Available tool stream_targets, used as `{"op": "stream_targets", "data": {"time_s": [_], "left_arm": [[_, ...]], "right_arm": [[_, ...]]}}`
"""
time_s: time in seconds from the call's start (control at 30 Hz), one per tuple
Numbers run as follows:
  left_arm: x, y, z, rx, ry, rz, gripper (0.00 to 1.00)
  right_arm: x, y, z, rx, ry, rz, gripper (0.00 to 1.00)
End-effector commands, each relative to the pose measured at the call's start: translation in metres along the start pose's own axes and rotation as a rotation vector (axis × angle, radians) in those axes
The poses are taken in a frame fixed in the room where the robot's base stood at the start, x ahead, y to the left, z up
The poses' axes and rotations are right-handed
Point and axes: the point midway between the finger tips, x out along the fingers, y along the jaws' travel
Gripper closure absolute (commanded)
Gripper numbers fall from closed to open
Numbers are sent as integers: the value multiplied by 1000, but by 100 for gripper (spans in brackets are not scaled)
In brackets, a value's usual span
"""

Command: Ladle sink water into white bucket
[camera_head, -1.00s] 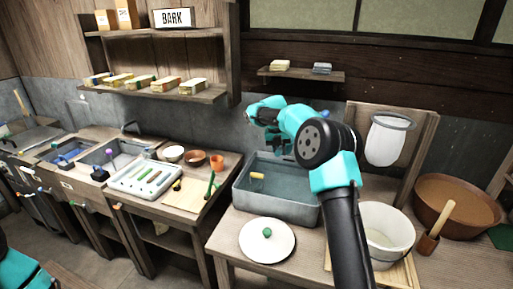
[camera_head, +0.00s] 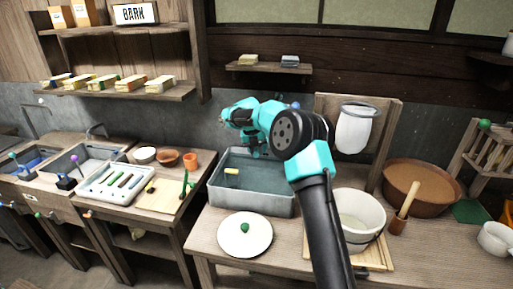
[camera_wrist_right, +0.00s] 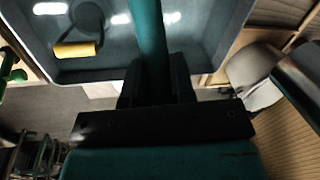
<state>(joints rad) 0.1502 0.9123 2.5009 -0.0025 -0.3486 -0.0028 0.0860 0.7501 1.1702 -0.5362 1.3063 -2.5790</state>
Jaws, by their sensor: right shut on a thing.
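The grey basin (camera_head: 222,197) holding water stands on the front table; its corner also shows in the right wrist view (camera_wrist_right: 200,68). The white bucket (camera_head: 357,240) stands upright to its right; in the right wrist view a pale rounded thing (camera_wrist_right: 250,85), probably the bucket, is partly covered. My right gripper (camera_wrist_right: 155,88) is shut on a green rod-like handle (camera_wrist_right: 149,40), whose far end is out of frame; I cannot tell whether it is the ladle. In the head view this gripper is above the basin's back edge, partly hidden by my arm. My left gripper is out of view.
A yellow-handled thing (camera_head: 232,171) lies in the basin. A white round lid (camera_head: 245,236) with a green knob lies in front. A white bag (camera_head: 354,131) hangs behind the bucket. A brown bowl (camera_head: 425,185) with a wooden-handled tool stands right; a white pot (camera_head: 495,240) is beyond.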

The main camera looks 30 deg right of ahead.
Motion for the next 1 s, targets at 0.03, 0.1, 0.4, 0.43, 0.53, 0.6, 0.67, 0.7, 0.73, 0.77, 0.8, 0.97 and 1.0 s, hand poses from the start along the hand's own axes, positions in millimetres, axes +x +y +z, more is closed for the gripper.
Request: {"op": "stream_targets", "data": {"time_s": [0.03, 0.1, 0.4, 0.43, 0.53, 0.6, 0.67, 0.7, 0.73, 0.77, 0.8, 0.97, 1.0], "left_arm": [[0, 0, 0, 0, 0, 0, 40], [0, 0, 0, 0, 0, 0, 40], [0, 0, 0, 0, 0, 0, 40], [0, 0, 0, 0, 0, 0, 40], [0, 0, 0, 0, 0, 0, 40], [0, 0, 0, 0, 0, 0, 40], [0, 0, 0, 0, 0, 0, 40], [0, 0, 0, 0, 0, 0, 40], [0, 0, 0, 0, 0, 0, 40], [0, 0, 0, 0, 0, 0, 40], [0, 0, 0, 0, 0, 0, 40], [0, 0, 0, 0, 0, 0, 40], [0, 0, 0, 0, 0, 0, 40]], "right_arm": [[5, 1, 0, 0, 2, -1, 100], [12, 2, 0, 1, 2, -1, 100], [39, 7, 0, 0, 2, -1, 100], [42, 7, 0, 0, 1, 0, 100], [51, 9, 0, 0, 1, -1, 100], [57, 10, 0, 0, 2, -1, 100], [63, 11, 0, 0, 1, -1, 100], [66, 12, 0, 0, 1, -1, 100], [69, 12, 0, 0, 1, -1, 100], [71, 12, 0, 0, 1, -1, 100], [75, 13, 0, 0, 1, -1, 100], [90, 16, 0, 0, 2, -1, 100], [94, 17, 0, 0, 2, -1, 100]]}}
